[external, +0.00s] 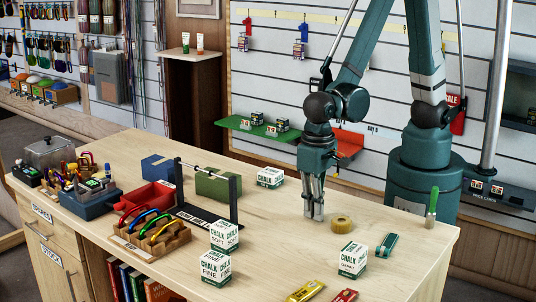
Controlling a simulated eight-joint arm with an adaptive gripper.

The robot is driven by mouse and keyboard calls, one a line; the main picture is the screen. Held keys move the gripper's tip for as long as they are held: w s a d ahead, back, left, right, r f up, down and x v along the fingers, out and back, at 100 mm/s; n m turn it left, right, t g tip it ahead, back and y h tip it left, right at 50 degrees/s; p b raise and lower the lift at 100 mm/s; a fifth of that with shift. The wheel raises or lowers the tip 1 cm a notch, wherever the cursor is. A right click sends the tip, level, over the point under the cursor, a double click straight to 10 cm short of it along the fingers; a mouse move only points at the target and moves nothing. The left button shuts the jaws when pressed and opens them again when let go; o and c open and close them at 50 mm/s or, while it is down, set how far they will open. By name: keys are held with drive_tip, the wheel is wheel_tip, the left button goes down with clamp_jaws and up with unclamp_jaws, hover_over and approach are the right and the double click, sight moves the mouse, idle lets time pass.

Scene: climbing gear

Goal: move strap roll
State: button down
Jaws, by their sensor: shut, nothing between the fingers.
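The strap roll seems to be the small yellow-tan roll (341,224) lying on the wooden counter right of centre. It has a dark hole or mark on the side facing the camera. My gripper (314,217) points straight down just left of the roll, with its fingers together and nothing held. The fingertips are close to the counter surface; I cannot tell whether they touch it. A narrow gap shows between the fingers and the roll.
A black stand (207,215) and a wooden holder (151,238) are to the left. A green-handled tool (432,207) stands near the right edge.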

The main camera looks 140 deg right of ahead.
wheel_tip(320, 180, up, 10)
drive_tip(key=d+p, duration=0.1)
idle(0.6)
idle(0.7)
drive_tip(key=s+a+r+n+t+b, duration=0.2)
drive_tip(key=s+a+r+n, duration=0.3)
drive_tip(key=n, duration=0.4)
drive_tip(key=s+a+r+n+t+b, duration=0.2)
drive_tip(key=s+a+r+n+t, duration=0.3)
drive_tip(key=a+n, duration=0.4)
drive_tip(key=shift+s+r, duration=0.25)
drive_tip(key=shift+s, duration=0.6)
idle(3.5)
